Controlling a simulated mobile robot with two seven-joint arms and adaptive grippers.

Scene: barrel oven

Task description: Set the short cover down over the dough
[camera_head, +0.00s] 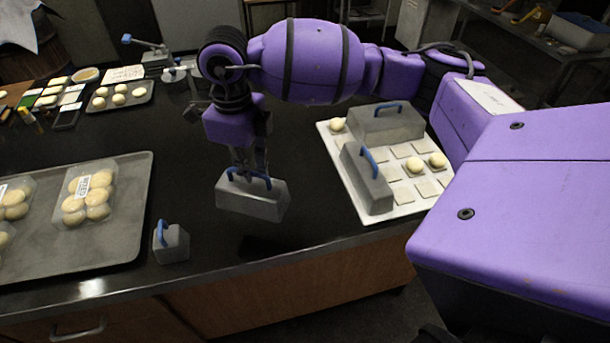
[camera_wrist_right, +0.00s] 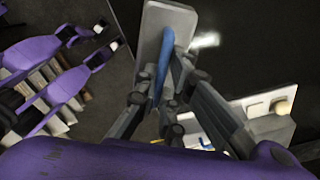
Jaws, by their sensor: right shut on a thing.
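My right gripper (camera_head: 250,172) is shut on the blue handle of a grey box-shaped cover (camera_head: 252,198). The cover hangs roughly level, apparently above the black counter, left of the white board (camera_head: 336,168). In the right wrist view, the fingers (camera_wrist_right: 158,95) pinch the blue handle, with the grey cover (camera_wrist_right: 178,22) beyond it. Pale dough balls (camera_head: 415,166) show on the board's right part, and one (camera_head: 337,125) at its far left corner. Two more grey covers, a far one (camera_head: 388,128) and a near one (camera_head: 369,188), stand on the board, hiding what is beneath. My left gripper is out of view.
A small grey block with a blue handle (camera_head: 171,246) stands near the counter's front edge. A large dark tray (camera_head: 125,228) with packed buns lies at left. A smaller tray (camera_head: 96,106) holds dough balls farther back. The black counter (camera_head: 185,150) between is mostly clear.

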